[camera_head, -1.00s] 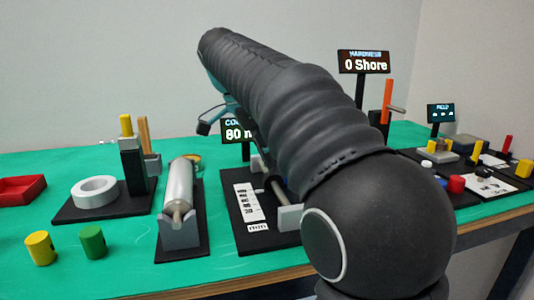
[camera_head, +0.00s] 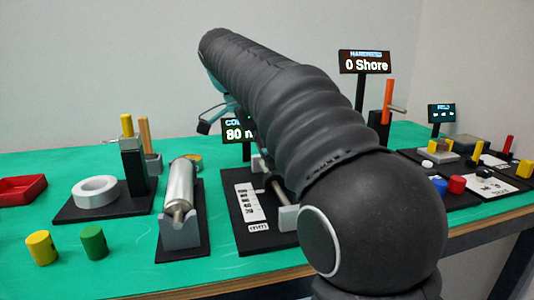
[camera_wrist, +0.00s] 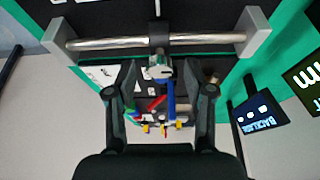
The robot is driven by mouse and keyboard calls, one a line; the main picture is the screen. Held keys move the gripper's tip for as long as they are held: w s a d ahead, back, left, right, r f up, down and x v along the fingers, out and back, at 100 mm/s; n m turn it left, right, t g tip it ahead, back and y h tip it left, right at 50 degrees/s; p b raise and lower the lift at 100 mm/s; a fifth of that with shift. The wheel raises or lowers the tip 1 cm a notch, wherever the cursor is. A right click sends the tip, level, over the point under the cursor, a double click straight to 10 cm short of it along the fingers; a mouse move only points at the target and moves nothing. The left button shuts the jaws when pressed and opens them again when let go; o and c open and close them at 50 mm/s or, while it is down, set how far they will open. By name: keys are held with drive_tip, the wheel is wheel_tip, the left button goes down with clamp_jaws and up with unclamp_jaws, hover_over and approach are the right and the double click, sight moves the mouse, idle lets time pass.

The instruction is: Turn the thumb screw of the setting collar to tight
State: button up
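In the wrist view a bright metal rod (camera_wrist: 100,43) spans two grey end blocks. A dark setting collar (camera_wrist: 158,34) sits around the rod near its middle. A small grey piece that looks like the thumb screw (camera_wrist: 158,71) sticks out below the collar. My gripper (camera_wrist: 160,70) is open, with one finger on each side of this piece and gaps visible. The screw's tightness cannot be told.
Several coloured blocks and buttons lie at the right. A backlash display (camera_wrist: 252,118) is right of my gripper.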

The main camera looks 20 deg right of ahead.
drive_tip(key=shift+a+r, duration=0.25)
drive_tip(key=shift+r, duration=0.25)
drive_tip(key=a, duration=1.2)
drive_tip(key=shift+w, duration=0.15)
